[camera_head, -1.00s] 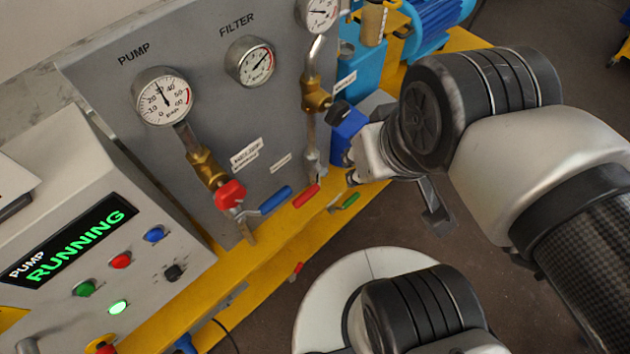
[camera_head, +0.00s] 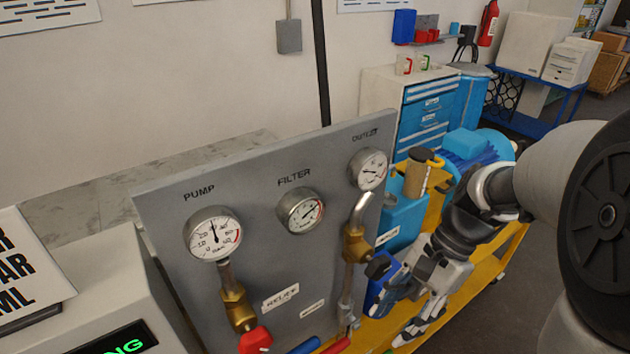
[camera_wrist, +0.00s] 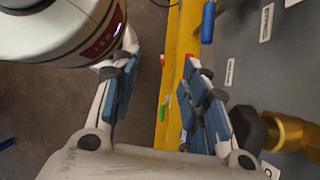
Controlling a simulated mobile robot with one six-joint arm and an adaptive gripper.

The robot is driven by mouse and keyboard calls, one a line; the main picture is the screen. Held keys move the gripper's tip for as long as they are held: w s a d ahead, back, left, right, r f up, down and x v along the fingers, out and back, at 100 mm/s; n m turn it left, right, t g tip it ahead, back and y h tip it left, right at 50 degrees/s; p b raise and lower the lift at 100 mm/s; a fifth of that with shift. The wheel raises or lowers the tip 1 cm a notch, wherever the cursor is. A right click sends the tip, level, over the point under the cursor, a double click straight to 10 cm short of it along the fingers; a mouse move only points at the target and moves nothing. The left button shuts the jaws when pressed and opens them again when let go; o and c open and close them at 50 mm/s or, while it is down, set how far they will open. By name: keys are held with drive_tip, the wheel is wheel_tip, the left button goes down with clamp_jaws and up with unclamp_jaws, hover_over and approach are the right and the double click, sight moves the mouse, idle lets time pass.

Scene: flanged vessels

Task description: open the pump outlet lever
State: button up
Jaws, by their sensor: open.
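The grey panel (camera_head: 275,245) carries gauges marked PUMP (camera_head: 212,234), FILTER (camera_head: 300,210) and OUTLET (camera_head: 368,168). Which handle is the pump outlet lever cannot be told from the labels. A blue handle (camera_head: 305,346) and a red handle (camera_head: 337,346) show at the lower picture edge; the blue handle also shows in the wrist view (camera_wrist: 208,22). A brass valve (camera_head: 355,246) with a black knob (camera_head: 378,266) sits below the OUTLET gauge. My gripper (camera_head: 396,318) is open and empty, right of that valve; its blue-padded fingers are apart in the wrist view (camera_wrist: 158,65).
A red knob (camera_head: 255,340) sits below the PUMP gauge's brass fitting (camera_head: 238,308). The yellow base frame (camera_head: 480,275) runs along the panel. A green handle end (camera_wrist: 163,112) shows low in the wrist view. Blue pump equipment (camera_head: 470,150) stands behind my wrist. Floor right of the frame is clear.

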drive_tip(key=w+d+f+m+y, duration=0.35)
drive_tip(key=f+m, duration=0.25)
drive_tip(key=f, duration=0.2)
drive_tip(key=m+t+y+b, duration=0.2)
drive_tip(key=m+t+y, duration=0.65)
drive_tip(key=m, duration=0.95)
approach(334, 351)
drive_tip(key=shift+g+y, duration=0.55)
drive_tip(key=shift+y, duration=0.35)
drive_tip(key=w+a, duration=0.1)
drive_tip(key=a, duration=0.2)
drive_tip(key=w+a, duration=0.1)
drive_tip(key=a, duration=0.2)
drive_tip(key=w+a+f, duration=0.1)
drive_tip(key=a, duration=0.2)
drive_tip(key=shift+w+a, duration=0.3)
drive_tip(key=shift+w, duration=0.05)
drive_tip(key=shift+c, duration=0.2)
clamp_jaws()
